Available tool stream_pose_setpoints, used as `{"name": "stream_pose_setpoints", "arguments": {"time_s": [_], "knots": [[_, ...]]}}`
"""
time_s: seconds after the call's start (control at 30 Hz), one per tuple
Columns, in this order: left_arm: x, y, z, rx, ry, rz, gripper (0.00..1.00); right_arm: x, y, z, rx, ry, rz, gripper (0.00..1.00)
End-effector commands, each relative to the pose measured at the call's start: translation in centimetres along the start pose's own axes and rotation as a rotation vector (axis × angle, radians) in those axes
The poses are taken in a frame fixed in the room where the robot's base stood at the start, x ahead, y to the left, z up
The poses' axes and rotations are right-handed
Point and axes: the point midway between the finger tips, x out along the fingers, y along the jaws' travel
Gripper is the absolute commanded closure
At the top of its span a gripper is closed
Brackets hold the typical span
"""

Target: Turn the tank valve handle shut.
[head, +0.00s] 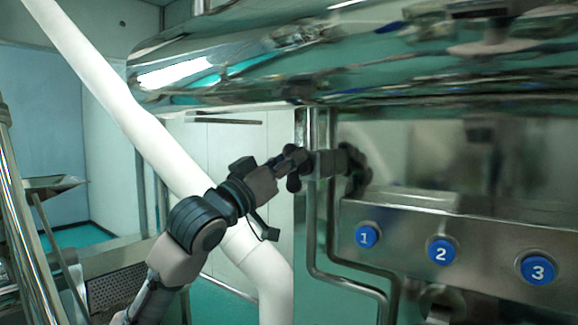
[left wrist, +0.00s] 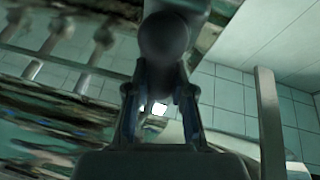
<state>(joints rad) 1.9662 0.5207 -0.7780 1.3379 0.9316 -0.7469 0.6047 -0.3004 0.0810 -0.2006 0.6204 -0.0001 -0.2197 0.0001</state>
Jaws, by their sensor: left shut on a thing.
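My left gripper (head: 293,168) is at the polished steel face below the tank (head: 230,85), beside a vertical steel edge. In the left wrist view its two fingers (left wrist: 160,85) close around a dark, rounded handle (left wrist: 165,38), which I take to be the tank valve handle. How far the handle is turned cannot be told. My right gripper is not in view.
A steel panel with blue buttons 1 (head: 367,237), 2 (head: 441,251) and 3 (head: 537,268) lies right of the gripper. A thick white pipe (head: 272,285) slants down behind my left arm. The mirror-like steel reflects the gripper. A metal frame stands at the left.

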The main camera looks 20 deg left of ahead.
Motion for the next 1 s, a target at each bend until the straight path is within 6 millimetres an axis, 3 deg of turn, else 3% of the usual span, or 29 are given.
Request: {"name": "stream_pose_setpoints", "arguments": {"time_s": [0.2,0.5,1.0], "knots": [[-0.2,-0.4,0.5,-0.164,0.035,-0.066,1.00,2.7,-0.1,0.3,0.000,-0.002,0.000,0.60],[-0.2,-0.8,0.6,-0.424,0.088,-0.173,1.00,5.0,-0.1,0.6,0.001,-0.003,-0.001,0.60],[-0.4,-1.4,0.8,-0.853,0.179,-0.352,1.00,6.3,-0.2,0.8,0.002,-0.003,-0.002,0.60]]}}
